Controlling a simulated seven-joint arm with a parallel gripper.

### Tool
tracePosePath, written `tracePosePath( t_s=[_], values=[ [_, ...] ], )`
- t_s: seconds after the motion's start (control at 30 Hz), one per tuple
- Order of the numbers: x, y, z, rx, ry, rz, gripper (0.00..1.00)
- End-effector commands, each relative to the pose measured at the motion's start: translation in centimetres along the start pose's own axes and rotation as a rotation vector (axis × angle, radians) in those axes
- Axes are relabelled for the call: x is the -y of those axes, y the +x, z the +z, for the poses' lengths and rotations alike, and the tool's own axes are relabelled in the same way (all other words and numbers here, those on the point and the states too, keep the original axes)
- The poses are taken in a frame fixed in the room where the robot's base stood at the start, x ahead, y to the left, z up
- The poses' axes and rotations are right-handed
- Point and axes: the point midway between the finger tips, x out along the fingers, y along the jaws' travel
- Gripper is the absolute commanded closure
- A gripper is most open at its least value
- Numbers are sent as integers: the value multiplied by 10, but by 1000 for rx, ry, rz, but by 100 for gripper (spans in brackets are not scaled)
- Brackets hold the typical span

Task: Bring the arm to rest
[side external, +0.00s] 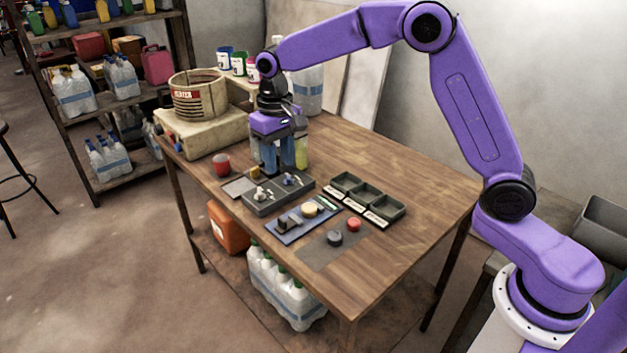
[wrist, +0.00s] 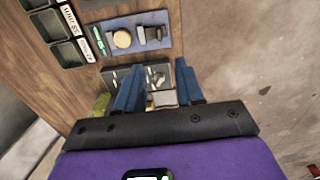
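My gripper (side external: 278,165) hangs pointing down above the wooden table, just behind a grey tray (side external: 262,208) with small fittings in it. In the wrist view its two blue fingers (wrist: 159,68) stand apart, with a gap between them. The grey tray (wrist: 112,72) shows beyond the fingertips, and nothing is clearly held. A yellow-green container (side external: 302,152) stands close to the right of the fingers in the side view. My arm is raised and bent high over the table.
A heater ring (side external: 198,95) sits on a beige box (side external: 205,138) at the back left. A red object (side external: 221,165) stands nearby. A blue mat (side external: 285,238) with parts, dark bins (side external: 367,200) and a red knob (side external: 353,224) lie nearer. The table's right side is clear.

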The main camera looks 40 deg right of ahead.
Motion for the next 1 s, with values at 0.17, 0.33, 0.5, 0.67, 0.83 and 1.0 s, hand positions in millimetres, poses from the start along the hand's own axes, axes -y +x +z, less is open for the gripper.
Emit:
tracePosePath(
  t_s=[0.17,0.33,0.5,0.67,0.83,1.0],
  values=[
    [12,-13,48,-6,-144,-3,63],
    [16,-23,111,-10,-322,-5,63],
    [9,-27,174,-15,-497,-8,63],
    [-6,-26,234,-20,-663,-11,63],
    [-31,-19,294,-24,-838,-14,63],
    [-56,-9,339,-27,-979,-17,63]
  ],
)
